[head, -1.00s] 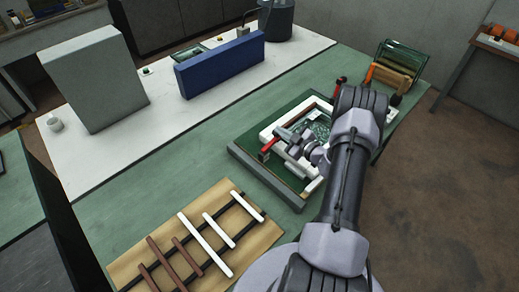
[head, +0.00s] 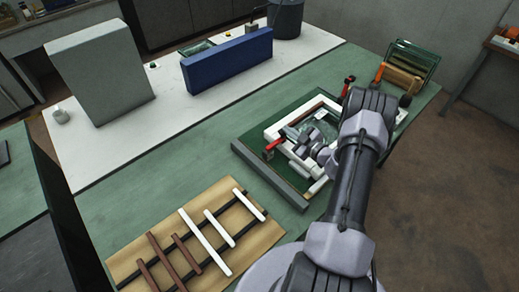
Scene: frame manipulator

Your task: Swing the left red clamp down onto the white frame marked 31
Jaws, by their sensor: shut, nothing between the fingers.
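The left red clamp (head: 273,147) is at the left side of the white frame (head: 272,128), its red handle slanting up to the right. Whether it lies flat on the frame is too small to tell. The frame sits on a green board with a grey front edge (head: 272,178). My gripper (head: 288,133) is shut and empty, low over the frame's left part, just right of the red handle. I cannot tell whether it touches the handle. My arm hides the frame's right part. The marking 31 is not readable.
Another red clamp (head: 348,82) stands upright behind the frame. A wooden board with white and brown strips (head: 258,236) lies at front left. A blue block (head: 228,62) and a tall grey panel (head: 100,78) stand on the white surface. A green rack (head: 410,62) is at back right.

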